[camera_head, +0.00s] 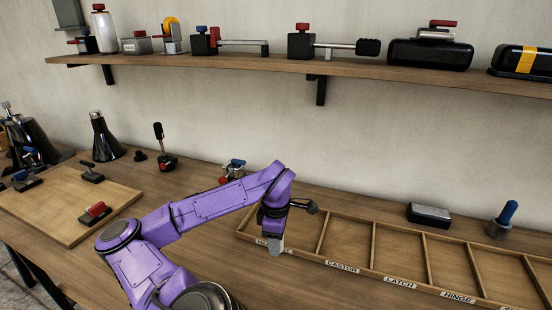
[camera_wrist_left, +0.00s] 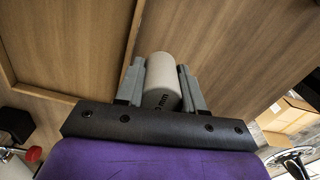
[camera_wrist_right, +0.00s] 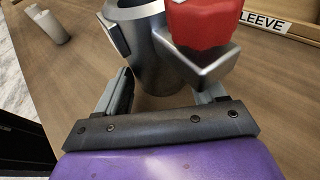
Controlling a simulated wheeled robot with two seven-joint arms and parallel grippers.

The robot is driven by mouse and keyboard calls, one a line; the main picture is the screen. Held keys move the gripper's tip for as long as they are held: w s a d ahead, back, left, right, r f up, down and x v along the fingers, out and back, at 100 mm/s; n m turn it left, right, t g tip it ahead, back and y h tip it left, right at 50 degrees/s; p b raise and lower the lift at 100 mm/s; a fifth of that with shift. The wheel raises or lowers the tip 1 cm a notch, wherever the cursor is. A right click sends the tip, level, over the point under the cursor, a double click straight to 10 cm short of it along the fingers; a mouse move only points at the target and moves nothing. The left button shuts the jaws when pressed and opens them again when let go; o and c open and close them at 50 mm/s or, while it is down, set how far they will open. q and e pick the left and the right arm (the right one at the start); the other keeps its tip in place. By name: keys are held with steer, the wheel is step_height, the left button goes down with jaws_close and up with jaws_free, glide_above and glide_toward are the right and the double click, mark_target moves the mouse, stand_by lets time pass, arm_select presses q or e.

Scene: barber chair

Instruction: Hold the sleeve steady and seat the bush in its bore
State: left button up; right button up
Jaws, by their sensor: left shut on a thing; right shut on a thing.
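My left gripper (camera_head: 274,243) is over the left end of the compartment tray, pointing down. In the left wrist view its fingers (camera_wrist_left: 160,88) are shut on a pale grey cylinder, the bush (camera_wrist_left: 164,72), with dark lettering on its side. In the right wrist view my right gripper (camera_wrist_right: 166,98) has its fingers on either side of a dark grey metal cylinder, the sleeve (camera_wrist_right: 148,62). The sleeve's open bore faces up and looks empty. A red block (camera_wrist_right: 205,22) on a silver angled bracket sits against its right side. The right gripper does not show in the head view.
The compartment tray (camera_head: 372,247) has labelled bays, and a dark grey block (camera_head: 428,214) and a blue-topped cylinder (camera_head: 503,220) stand behind it. A wooden board (camera_head: 60,205) with small clamps lies left. A pale cylindrical object (camera_wrist_right: 48,24) shows at the right wrist view's upper left.

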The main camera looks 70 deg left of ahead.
mark_target(277, 262)
arm_select(q)
step_height(277, 262, down, 5)
stand_by(0.3)
steer(key=shift+f, duration=0.15)
steer(key=o, duration=0.7)
steer(key=shift+o, duration=0.2)
